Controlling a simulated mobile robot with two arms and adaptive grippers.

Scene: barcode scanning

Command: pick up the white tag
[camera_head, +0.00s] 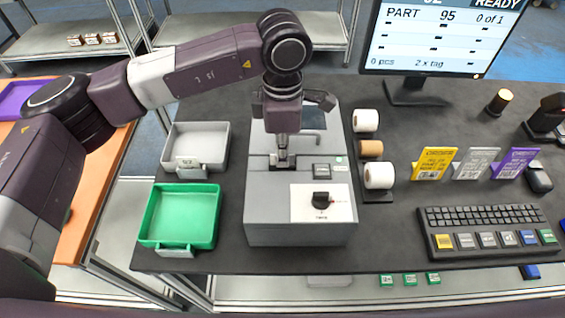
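My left gripper (283,160) points straight down at the top of a grey box-shaped machine (300,222), which looks like a label printer. Its fingertips are at a small dark recess in the machine's top. A pale bit shows around the fingertips, but I cannot tell whether it is the white tag or part of the fingers. I cannot tell whether the fingers are open or shut. No white tag shows clearly elsewhere. My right gripper is not in view.
A grey tray (213,134) and a green tray (211,200) stand left of the machine. Rolls (379,175) stand close on its right. A keyboard (489,236), card stands (477,163) and a monitor (436,40) reading "READY" are further right. The dark table (400,250) is bare between machine and keyboard.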

